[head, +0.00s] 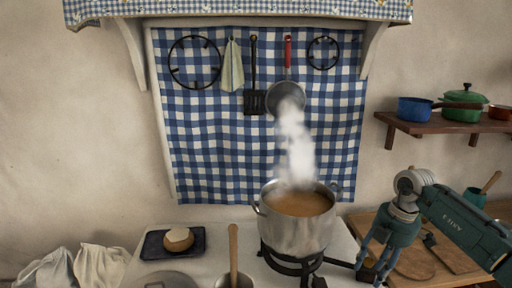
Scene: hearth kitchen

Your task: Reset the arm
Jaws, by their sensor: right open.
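My right gripper (376,262) is in the head view at the lower right, on the arm that comes in from the right edge. Its teal fingers point down, spread apart, and nothing shows between them. It is to the right of the steaming steel pot (297,233), near the boundary of the stove and the wooden counter. My left gripper does not show in this view.
The pot of brown liquid stands on a black burner. A dark tray (150,246) with a round pale-topped item (178,239) lies left. A wooden handle (233,250) stands upright in front. A shelf (440,124) holds a blue pan (414,109) and green pot (464,95).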

